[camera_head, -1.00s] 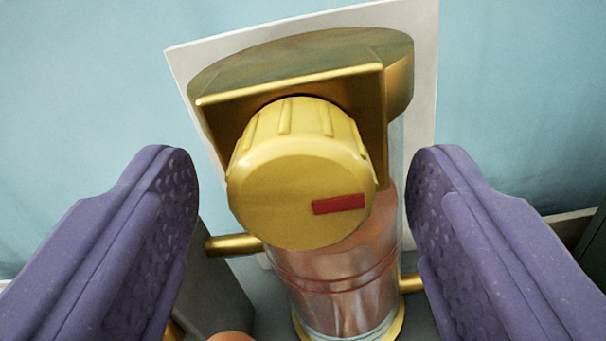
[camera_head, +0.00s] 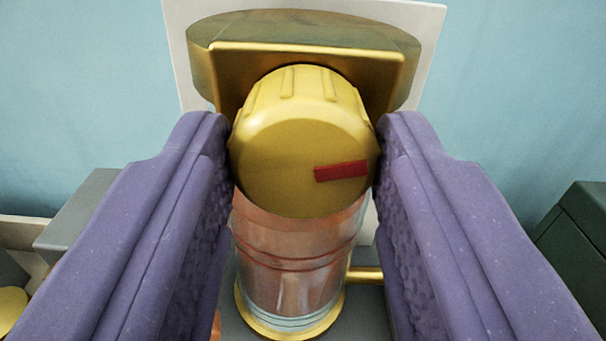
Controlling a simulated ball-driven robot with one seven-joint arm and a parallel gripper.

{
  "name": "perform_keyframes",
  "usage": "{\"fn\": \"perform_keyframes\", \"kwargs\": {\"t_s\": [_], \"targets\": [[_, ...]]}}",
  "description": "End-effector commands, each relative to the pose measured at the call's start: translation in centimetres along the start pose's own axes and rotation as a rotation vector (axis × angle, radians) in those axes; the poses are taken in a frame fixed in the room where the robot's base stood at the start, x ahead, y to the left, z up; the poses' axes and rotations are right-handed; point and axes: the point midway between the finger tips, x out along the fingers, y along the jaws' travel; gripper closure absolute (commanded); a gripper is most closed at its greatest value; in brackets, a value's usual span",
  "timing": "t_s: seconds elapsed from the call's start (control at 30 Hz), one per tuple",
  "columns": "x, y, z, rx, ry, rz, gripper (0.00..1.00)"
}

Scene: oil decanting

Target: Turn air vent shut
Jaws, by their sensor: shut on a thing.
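The air vent is a round yellow knob (camera_head: 290,165) with a ribbed rim, in the middle of the head camera view. A red mark (camera_head: 341,171) on its face points to the right, tilted slightly up. The knob sits on a brass bracket (camera_head: 310,50) above a glass cylinder (camera_head: 295,255) with reddish contents. My gripper (camera_head: 304,150) has purple padded fingers, one on each side of the knob. They are shut on it, touching its left and right sides. The sides of the knob under the fingers are hidden.
A pale plate (camera_head: 425,45) stands behind the bracket. A brass pipe (camera_head: 366,273) leaves the cylinder's lower right. A grey block (camera_head: 80,215) is at the left and a dark green box (camera_head: 578,235) at the right. The blue wall lies behind.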

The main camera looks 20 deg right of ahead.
Motion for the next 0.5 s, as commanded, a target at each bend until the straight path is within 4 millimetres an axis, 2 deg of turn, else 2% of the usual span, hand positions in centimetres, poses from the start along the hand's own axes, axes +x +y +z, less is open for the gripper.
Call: {"fn": "perform_keyframes", "kwargs": {"t_s": [0.5], "targets": [[-0.01,-0.11,-0.31,-0.49,0.0,-0.002,0.87]]}}
